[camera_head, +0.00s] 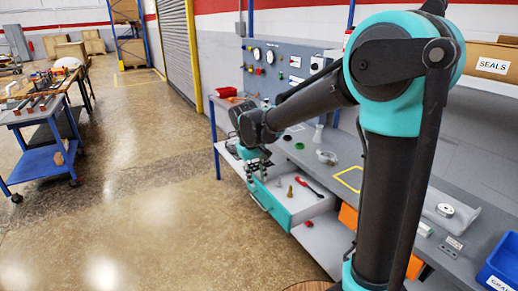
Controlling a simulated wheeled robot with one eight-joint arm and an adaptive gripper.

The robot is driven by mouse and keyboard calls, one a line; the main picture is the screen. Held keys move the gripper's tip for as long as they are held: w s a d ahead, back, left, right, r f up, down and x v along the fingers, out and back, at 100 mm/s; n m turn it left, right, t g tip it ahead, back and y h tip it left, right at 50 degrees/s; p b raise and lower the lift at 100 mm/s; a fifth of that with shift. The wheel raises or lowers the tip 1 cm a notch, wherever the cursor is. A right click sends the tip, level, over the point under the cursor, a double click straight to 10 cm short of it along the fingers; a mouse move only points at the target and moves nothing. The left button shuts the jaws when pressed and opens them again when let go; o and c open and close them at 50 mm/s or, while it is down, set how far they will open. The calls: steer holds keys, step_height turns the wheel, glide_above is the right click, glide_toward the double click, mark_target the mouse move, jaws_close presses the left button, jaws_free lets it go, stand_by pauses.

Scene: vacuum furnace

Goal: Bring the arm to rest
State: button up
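My arm, dark grey with teal joints, rises at the right of the view and bends over to the left above the workbench (340,149). My gripper (256,168) hangs at its far end, small and dark, near the bench's front edge and above a teal-fronted drawer (270,202). The drawer stands open, with a few small brass-coloured parts and a red-handled tool inside. Whether the gripper's fingers are open or shut is too small to tell. I cannot tell whether it touches the drawer.
A control panel (285,66) stands behind the bench. A SEALS box (492,62) is at upper right, a blue bin (500,262) at lower right. A blue cart (42,158) with tools stands at left. The floor (130,215) between cart and bench is clear.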

steer(key=s+d+f+m+t+y, duration=0.1)
steer(key=s+d+f+m, duration=0.2)
steer(key=s+d, duration=0.5)
steer(key=s+d+f+m+t, duration=0.1)
steer(key=s+d+f+m, duration=0.2)
steer(key=d, duration=1.2)
steer(key=s+f, duration=0.3)
steer(key=s, duration=0.2)
steer(key=shift+s+d+f+t+y, duration=0.25)
steer(key=shift+s+f+t+y, duration=0.05)
steer(key=shift+s+t+y, duration=0.1)
